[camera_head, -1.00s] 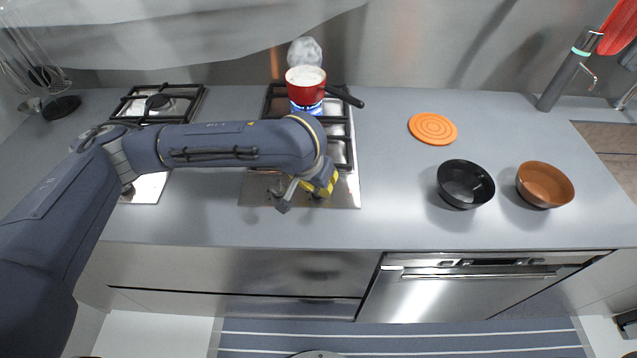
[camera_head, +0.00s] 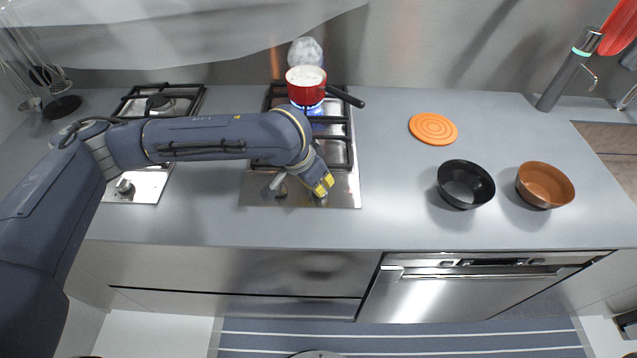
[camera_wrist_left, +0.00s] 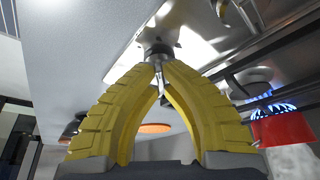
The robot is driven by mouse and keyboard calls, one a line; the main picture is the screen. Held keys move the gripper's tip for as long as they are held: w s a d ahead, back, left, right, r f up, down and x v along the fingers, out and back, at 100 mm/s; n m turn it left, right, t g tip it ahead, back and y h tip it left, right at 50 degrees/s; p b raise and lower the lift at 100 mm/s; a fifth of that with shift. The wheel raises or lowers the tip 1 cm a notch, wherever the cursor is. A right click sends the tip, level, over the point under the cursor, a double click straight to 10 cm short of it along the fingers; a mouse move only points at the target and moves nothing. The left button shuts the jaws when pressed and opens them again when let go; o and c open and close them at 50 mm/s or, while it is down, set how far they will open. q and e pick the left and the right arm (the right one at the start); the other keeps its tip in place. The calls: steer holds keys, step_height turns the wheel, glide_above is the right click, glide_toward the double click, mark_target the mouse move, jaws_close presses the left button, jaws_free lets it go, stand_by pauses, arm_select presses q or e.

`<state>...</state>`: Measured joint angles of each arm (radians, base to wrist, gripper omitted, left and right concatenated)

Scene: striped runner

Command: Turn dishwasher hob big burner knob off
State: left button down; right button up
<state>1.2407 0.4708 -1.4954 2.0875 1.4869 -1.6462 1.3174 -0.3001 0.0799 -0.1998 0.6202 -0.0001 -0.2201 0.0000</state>
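A red pan (camera_head: 306,84) sits on the back burner of the middle hob (camera_head: 340,190), over a blue flame (camera_head: 312,107) that is lit. The flame also shows in the left wrist view (camera_wrist_left: 273,110). My left gripper (camera_head: 324,187) is at the right front of this hob. In the left wrist view its yellow fingers (camera_wrist_left: 159,64) converge on a metal knob (camera_wrist_left: 159,50), with the tips closed around its narrow part. The gripper mostly hides this knob in the head view. Another knob (camera_head: 281,188) stands just left. My right gripper is not in view.
A second hob (camera_head: 140,187) with its own knob (camera_head: 124,186) is at the left. An orange trivet (camera_head: 433,129), a black bowl (camera_head: 466,184) and a brown bowl (camera_head: 544,185) stand to the right. The pan's black handle (camera_head: 346,96) points right.

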arm_select(q)
steer(key=m+g+h, duration=0.1)
steer(key=m, duration=0.2)
steer(key=shift+w+a+m, duration=0.1)
steer(key=shift+w+m, duration=0.05)
steer(key=shift+m, duration=0.25)
steer(key=m+g, duration=0.1)
steer(key=m, duration=0.2)
steer(key=shift+w+m+g, duration=0.1)
steer(key=shift+m+g, duration=0.2)
steer(key=m+g, duration=0.2)
steer(key=m, duration=0.4)
steer(key=shift+w, duration=0.1)
steer(key=m+g+y, duration=0.1)
steer(key=m, duration=0.2)
steer(key=m+g+y, duration=0.1)
steer(key=m, duration=0.3)
steer(key=shift+w+d+m+g, duration=0.1)
steer(key=shift+d+m+g, duration=0.1)
steer(key=shift+m+g, duration=0.1)
steer(key=m+y, duration=0.1)
steer(key=m, duration=0.2)
steer(key=m+y, duration=0.1)
steer(key=m, duration=0.1)
steer(key=shift+d+m+g, duration=0.1)
steer(key=shift+m+g, duration=0.2)
steer(key=shift+m, duration=0.4)
steer(key=c, duration=1.5)
jaws_free()
